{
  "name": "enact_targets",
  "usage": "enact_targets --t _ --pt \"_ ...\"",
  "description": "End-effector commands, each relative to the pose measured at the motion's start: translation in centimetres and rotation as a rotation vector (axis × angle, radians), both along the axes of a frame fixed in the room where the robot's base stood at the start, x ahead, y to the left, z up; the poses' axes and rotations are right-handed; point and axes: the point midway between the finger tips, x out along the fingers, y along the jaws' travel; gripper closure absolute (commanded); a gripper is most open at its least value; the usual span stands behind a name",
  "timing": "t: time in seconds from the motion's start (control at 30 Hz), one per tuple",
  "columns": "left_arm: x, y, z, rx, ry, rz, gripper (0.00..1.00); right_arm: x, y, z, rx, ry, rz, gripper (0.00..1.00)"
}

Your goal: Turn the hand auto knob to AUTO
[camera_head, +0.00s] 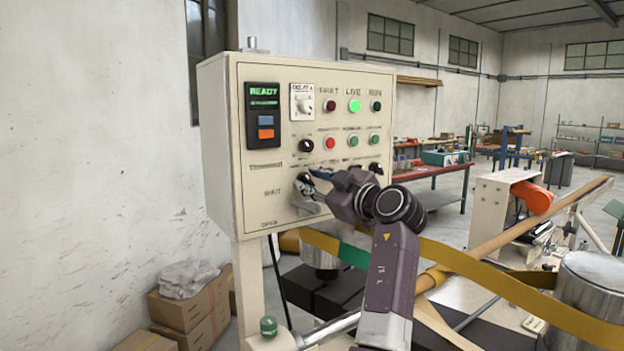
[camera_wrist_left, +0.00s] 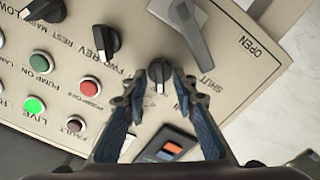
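The cream control panel (camera_head: 255,200) stands in the middle of the head view. In the left wrist view, a small black rotary knob (camera_wrist_left: 160,72) lies between the tips of my left gripper (camera_wrist_left: 160,80). Its pale pointer mark faces down in that picture. The fingers stand apart on both sides of the knob, and I cannot tell whether they touch it. In the head view my left gripper (camera_head: 318,182) is at the panel's lower part and hides some controls. The knob's HAND and AUTO words are not readable. My right gripper is not in view.
A grey lever handle (camera_wrist_left: 190,35) marked SHUT and OPEN is close beside the knob. The FWD/REV knob (camera_wrist_left: 100,38) and red PUMP OFF button (camera_wrist_left: 90,86) are near the fingers. The panel display (camera_head: 264,98) reads READY. A yellow strip (camera_head: 480,272) runs behind my arm.

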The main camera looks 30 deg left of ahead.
Motion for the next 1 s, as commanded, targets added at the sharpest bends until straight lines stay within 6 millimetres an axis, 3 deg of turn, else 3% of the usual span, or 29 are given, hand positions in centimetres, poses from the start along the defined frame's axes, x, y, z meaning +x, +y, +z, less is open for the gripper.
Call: enact_targets --t 0.1,0.33,0.73,1.0 --pt "0.00 -0.01 -0.04 0.000 0.000 0.000 0.76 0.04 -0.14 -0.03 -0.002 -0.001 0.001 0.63" --pt "-0.01 -0.03 -0.01 0.000 0.000 0.000 1.00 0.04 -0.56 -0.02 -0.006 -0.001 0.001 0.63" --pt "-0.02 0.00 -0.01 0.011 0.027 0.001 1.00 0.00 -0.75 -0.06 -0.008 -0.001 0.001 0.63" --pt "0.06 -0.03 0.05 0.068 0.162 0.001 1.00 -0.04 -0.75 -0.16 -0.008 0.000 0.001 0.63"
